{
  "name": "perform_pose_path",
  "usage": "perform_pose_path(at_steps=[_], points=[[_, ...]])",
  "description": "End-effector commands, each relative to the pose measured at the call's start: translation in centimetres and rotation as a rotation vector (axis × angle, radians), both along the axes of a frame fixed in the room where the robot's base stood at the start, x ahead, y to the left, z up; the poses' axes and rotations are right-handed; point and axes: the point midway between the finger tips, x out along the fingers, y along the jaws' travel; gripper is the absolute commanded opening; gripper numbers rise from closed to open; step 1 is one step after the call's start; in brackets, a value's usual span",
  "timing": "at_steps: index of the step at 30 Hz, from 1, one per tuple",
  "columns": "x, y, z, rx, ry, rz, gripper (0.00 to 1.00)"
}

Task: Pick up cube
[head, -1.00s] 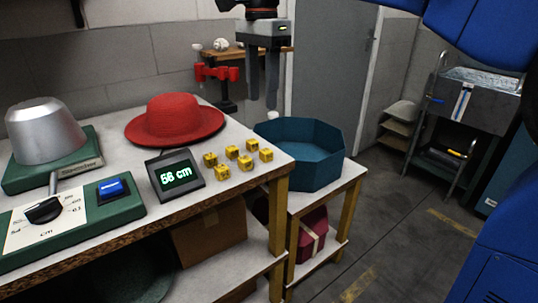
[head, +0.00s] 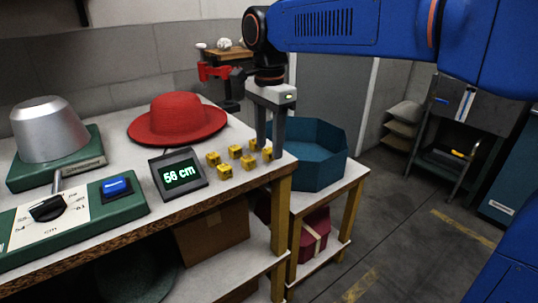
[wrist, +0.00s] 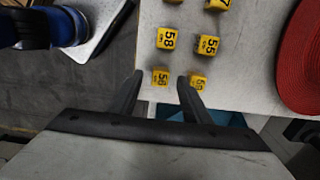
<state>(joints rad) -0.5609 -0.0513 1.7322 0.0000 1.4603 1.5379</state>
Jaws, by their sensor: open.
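Several small yellow cubes with black numbers stand in two rows on the worktable, the right-end front one (head: 267,154) nearest its right edge. My gripper (head: 270,150) is open and points down at that right end. In the wrist view a cube (wrist: 161,78) shows in the gap between the open fingertips (wrist: 160,75). Another cube (wrist: 198,82) is partly hidden by the right finger. Cubes marked 58 (wrist: 168,38) and 55 (wrist: 208,46) lie farther up in that view. I cannot tell whether the fingers touch any cube.
A display (head: 180,174) reading 56 cm stands left of the cubes. A red hat (head: 177,120) lies behind them. A teal octagonal box (head: 318,160) sits on a lower stand to the right. A metal hat block (head: 48,130) and green control panel (head: 118,207) are left.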

Motion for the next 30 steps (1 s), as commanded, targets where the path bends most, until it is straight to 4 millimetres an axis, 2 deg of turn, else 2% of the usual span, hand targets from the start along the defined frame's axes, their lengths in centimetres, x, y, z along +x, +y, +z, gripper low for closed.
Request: perform_pose_path(at_steps=[4, 11, 12, 17, 18, 26, 30], points=[[0.0, 0.0, -1.2, -0.001, 0.001, 0.000, 0.44], [0.0, 0.0, -1.3, 0.000, 0.000, 0.000, 0.44], [0.0, 0.0, -1.3, 0.000, 0.000, 0.000, 0.41], [0.0, 0.1, -1.3, 0.000, 0.000, 0.000, 0.03], [0.0, 0.1, -1.3, 0.000, 0.000, 0.000, 0.00], [0.0, 0.0, -1.2, 0.000, 0.000, 0.000, 0.00], [0.0, 0.1, -0.3, 0.001, -0.001, 0.000, 0.00]])
